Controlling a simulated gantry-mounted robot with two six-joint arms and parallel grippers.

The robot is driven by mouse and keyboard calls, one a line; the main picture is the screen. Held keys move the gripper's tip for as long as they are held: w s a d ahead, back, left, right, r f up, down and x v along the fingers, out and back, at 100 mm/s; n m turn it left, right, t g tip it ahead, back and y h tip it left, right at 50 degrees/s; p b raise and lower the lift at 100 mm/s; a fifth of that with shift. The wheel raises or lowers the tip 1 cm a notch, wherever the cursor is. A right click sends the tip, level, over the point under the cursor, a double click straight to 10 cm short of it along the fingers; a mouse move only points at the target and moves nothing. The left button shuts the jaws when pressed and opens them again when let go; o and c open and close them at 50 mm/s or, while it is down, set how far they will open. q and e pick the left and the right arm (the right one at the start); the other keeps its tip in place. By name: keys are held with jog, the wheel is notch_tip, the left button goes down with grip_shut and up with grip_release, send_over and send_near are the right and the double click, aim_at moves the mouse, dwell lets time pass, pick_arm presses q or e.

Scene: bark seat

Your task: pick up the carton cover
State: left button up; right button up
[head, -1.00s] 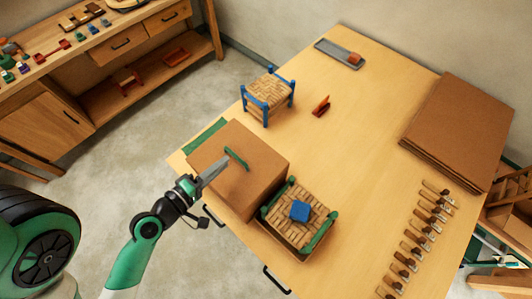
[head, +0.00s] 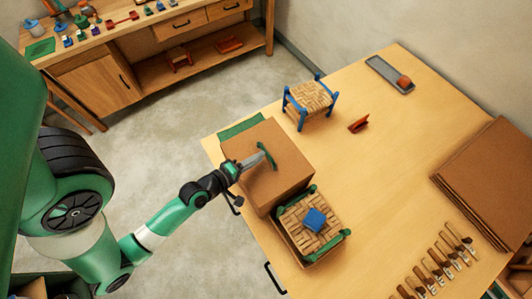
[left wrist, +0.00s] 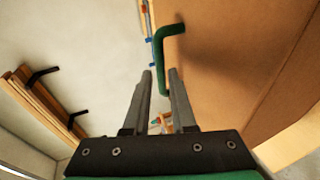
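The carton cover (head: 275,185) is a plain brown cardboard box standing near the table's left corner, with a green bar handle (head: 267,156) on its top. In the left wrist view, the cover (left wrist: 230,60) fills the right side and its handle (left wrist: 162,50) is just beyond the fingertips. My left gripper (head: 257,160) is beside the handle in the head view. In the left wrist view, the left gripper (left wrist: 160,76) is open, with nothing between its fingers. My right gripper is in neither view.
A woven stool with green posts (head: 313,225) and a blue block (head: 315,219) on it stands close to the cover. A blue-framed stool (head: 310,97), a red piece (head: 358,124), a grey tray (head: 390,75), cardboard sheets (head: 485,190) and several tools (head: 440,265) are also on the table.

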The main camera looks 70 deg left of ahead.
aim_at(267, 152)
pick_arm(q)
jog(key=x, duration=0.4)
jog(key=shift+w+a+f, duration=0.15)
jog(key=shift+w+a, duration=0.1)
jog(key=shift+w, duration=0.05)
grip_shut()
dwell(1.1)
